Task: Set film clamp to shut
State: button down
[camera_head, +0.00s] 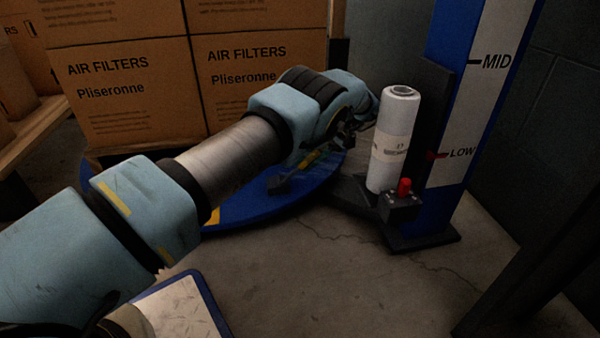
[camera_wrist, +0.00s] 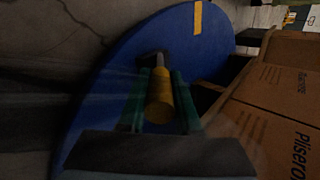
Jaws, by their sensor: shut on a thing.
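The film clamp (camera_head: 281,183) is a small dark block on the rim of the blue turntable (camera_head: 240,211). Its lever has a grey rod and a yellow grip (camera_head: 311,159), which slants up from the block toward the right. My gripper (camera_wrist: 160,75) has its two green fingers on either side of the yellow grip (camera_wrist: 159,103) in the wrist view, closed on it. The block (camera_wrist: 152,57) shows just beyond the fingertips. In the head view my gripper is mostly hidden behind my wrist. I cannot tell whether the clamp is open or shut.
Stacked air filter boxes (camera_head: 130,88) stand on the turntable, close behind my arm. A white film roll (camera_head: 394,140) stands on a carriage with a red knob (camera_head: 404,187), beside the blue mast (camera_head: 447,190) at right.

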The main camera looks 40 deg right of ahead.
jog(key=shift+d+f+b, duration=0.15)
jog(key=shift+f+b, duration=0.05)
jog(key=shift+b, duration=0.7)
jog(key=c, duration=0.6)
grip_release()
notch_tip(320, 180, up, 10)
jog(key=p, duration=0.5)
jog(key=shift+p, duration=0.4)
